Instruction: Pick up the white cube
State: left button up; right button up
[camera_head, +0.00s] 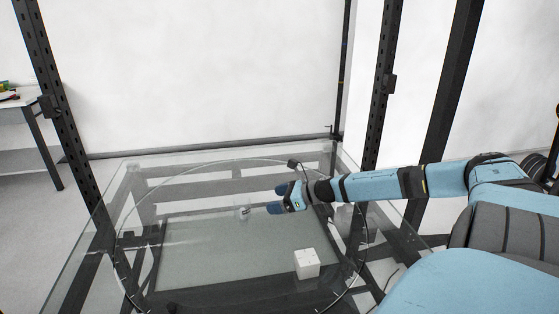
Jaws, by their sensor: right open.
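A white cube (307,263) sits on the glass top of the turntable (190,262), near the front right of its round plate. My right arm comes in from the right, and its gripper (274,199) is over the table, behind and slightly left of the cube. The right gripper's blue fingers point left and are apart, with nothing between them. It does not touch the cube. A small pale object (243,212) shows just left of the fingertips; I cannot tell what it is. My left gripper is not in view.
Dark upright posts (66,125) stand at the left and right (384,90) of the glass table. A side table (20,103) with small items stands at the far left. The left and middle of the glass top are mostly clear.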

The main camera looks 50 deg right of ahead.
aim_at(306, 264)
jog(key=k+j, duration=0.25)
jog(key=j, duration=0.15)
jog(key=k+j, duration=0.25)
jog(key=j, duration=0.2)
jog(key=k+j, duration=0.25)
jog(key=j, duration=0.15)
jog(key=k+j, duration=0.25)
jog(key=j, duration=0.15)
